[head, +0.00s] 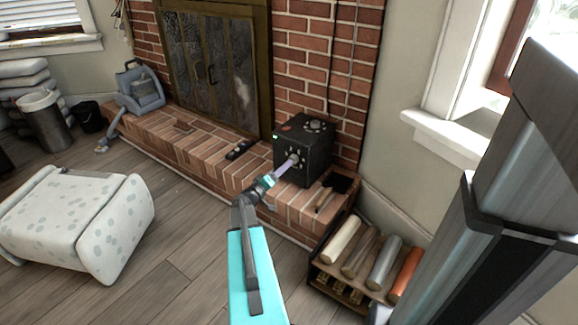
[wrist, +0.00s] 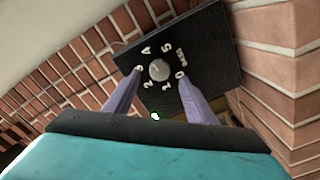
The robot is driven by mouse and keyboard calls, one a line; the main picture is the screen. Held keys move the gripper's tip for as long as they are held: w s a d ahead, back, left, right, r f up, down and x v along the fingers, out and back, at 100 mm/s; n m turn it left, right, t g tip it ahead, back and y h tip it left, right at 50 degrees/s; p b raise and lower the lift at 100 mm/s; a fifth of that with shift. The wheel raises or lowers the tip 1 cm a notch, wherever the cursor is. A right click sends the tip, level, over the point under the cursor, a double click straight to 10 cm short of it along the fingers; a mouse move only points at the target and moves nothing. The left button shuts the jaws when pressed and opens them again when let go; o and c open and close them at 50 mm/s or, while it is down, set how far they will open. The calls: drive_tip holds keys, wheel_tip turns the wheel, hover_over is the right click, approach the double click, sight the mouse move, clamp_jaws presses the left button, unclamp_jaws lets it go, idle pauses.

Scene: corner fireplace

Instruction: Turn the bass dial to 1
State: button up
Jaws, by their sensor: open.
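The bass dial (wrist: 159,70) is a round grey knob on the face of a black box (head: 318,158). Pale digits from 0 to 5 ring it, with a small label at its right that looks like "BASS". The 1 sits below the knob in the wrist view; I cannot make out where the knob points. My gripper (wrist: 160,80) is open, its two pale purple fingers on either side of the knob. I cannot tell whether they touch it. In the head view my gripper (head: 289,163) reaches the box's front face.
The box stands on a brick hearth (head: 205,135) beside the fireplace doors (head: 212,62). A dark remote-like object (head: 239,149) lies left of it. A rack of rolls (head: 318,268) stands below right. A spotted footstool (head: 80,215) is on the floor at left.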

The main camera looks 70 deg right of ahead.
sight(293, 159)
drive_tip(key=shift+b+x, duration=0.3)
drive_tip(key=shift+x, duration=2.15)
drive_tip(key=c, duration=1)
drive_tip(key=shift+c, duration=0.2)
